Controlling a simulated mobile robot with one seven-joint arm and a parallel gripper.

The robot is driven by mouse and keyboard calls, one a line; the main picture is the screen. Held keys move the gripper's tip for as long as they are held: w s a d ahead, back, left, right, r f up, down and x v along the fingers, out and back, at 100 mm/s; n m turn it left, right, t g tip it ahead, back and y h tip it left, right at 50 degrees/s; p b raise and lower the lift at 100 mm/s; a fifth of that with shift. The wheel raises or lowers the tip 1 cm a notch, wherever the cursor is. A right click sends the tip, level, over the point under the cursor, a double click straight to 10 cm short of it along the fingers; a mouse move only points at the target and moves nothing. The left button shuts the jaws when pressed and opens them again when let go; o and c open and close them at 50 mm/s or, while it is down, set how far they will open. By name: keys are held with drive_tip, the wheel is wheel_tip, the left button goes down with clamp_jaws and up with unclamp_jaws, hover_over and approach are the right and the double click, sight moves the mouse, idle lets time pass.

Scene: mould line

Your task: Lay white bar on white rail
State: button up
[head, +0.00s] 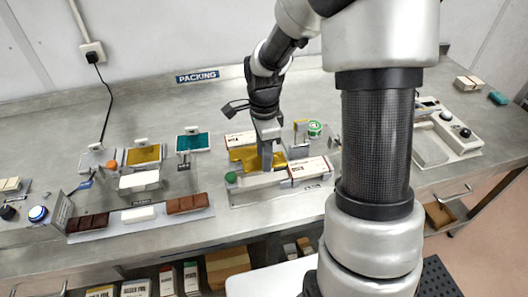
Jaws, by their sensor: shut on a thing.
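A white bar (138,214) lies between two brown bars on a pale rail (203,215) at the front left. Another white block (139,181) sits behind it on a small stand. My gripper (266,163) points down at the packing station, well to the right of that white bar. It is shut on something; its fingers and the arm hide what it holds. Gold material (244,156) shows around the fingers. A long white strip (262,181) runs just in front of them, and I cannot tell whether they touch it.
Gold (143,155) and teal (193,142) trays stand at the back left. A carton with dark print (311,169) lies to the right of my gripper. A green roll (315,129) stands behind it. A control box (450,138) is at the right. The back of the steel bench is mostly clear.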

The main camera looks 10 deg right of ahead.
drive_tip(key=b, duration=0.3)
hover_over(264, 178)
drive_tip(key=shift+f, duration=2.55)
drive_tip(key=shift+f+b, duration=0.55)
drive_tip(key=shift+b, duration=0.05)
drive_tip(key=shift+f+b, duration=0.2)
drive_tip(key=shift+b, duration=0.35)
drive_tip(key=o, duration=1.2)
drive_tip(key=shift+r, duration=0.1)
